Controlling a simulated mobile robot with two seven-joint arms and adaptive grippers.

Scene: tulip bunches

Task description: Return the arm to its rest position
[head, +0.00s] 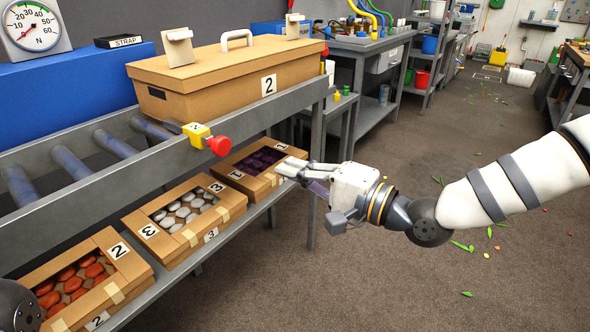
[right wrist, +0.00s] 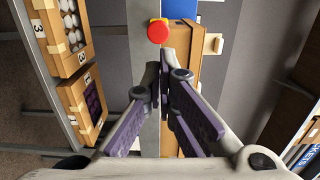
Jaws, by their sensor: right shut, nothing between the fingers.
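My right gripper (head: 288,170) reaches in from the right in the head view, in front of the lower shelf near the box marked 1 (head: 262,163). In the right wrist view my right gripper (right wrist: 163,72) has its fingertips together with nothing between them. My left gripper is not in view; a dark rounded part of my left arm shows at the lower left corner of the head view.
A roller rack (head: 88,178) carries a closed box marked 2 (head: 222,78). A red button on a yellow housing (head: 205,138) sits on its front rail. Below are boxes of white (head: 180,222) and orange (head: 80,285) items. The floor (head: 400,280) at right is open, with scattered leaves.

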